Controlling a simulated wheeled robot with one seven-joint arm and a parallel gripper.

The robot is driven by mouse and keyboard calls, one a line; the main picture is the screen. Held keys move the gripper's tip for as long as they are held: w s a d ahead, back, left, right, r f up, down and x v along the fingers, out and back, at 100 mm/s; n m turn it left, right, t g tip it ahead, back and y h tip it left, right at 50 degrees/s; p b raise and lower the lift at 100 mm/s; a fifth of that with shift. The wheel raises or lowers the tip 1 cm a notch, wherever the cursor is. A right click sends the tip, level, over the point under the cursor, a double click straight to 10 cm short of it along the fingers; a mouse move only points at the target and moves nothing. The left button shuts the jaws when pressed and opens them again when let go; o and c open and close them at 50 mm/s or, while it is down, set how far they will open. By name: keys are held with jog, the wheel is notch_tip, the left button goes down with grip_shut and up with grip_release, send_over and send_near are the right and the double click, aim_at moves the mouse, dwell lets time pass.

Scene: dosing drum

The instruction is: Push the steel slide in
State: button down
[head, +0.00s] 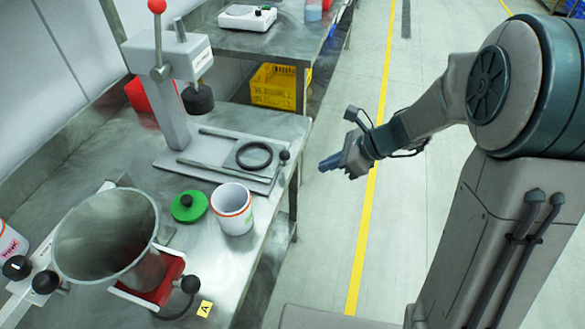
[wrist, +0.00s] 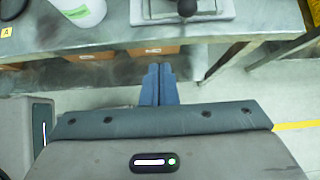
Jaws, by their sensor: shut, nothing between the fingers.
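The grey conical drum (head: 105,240) stands on the steel table at the front left. A black knob (head: 190,284) sticks out at its lower right, beside a red part (head: 155,285). More black knobs (head: 45,282) sit at its left. The press (head: 175,125) behind it has a flat plate with a dark ring (head: 254,156) and a black-knobbed handle (head: 284,156). I cannot tell for certain which part is the steel slide. My gripper (head: 330,163) is shut and empty, over the aisle to the right of the table, apart from everything. Its blue fingers (wrist: 158,84) are together in the wrist view.
A white cup with orange bands (head: 232,208) and a green lid with a black knob (head: 189,206) stand between drum and press. A yellow crate (head: 275,86) and a scale (head: 247,17) are further back. The floor aisle beside the table is clear.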

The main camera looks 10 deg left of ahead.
aim_at(274, 177)
jog(key=x, duration=1)
jog(key=shift+a+f+b, duration=0.1)
jog(key=shift+a+b, duration=0.15)
jog(key=shift+b, duration=0.05)
jog(key=shift+w+a+p, duration=0.15)
jog(key=shift+a+p, duration=0.15)
jog(key=shift+a, duration=1.45)
jog(key=shift+w, duration=0.1)
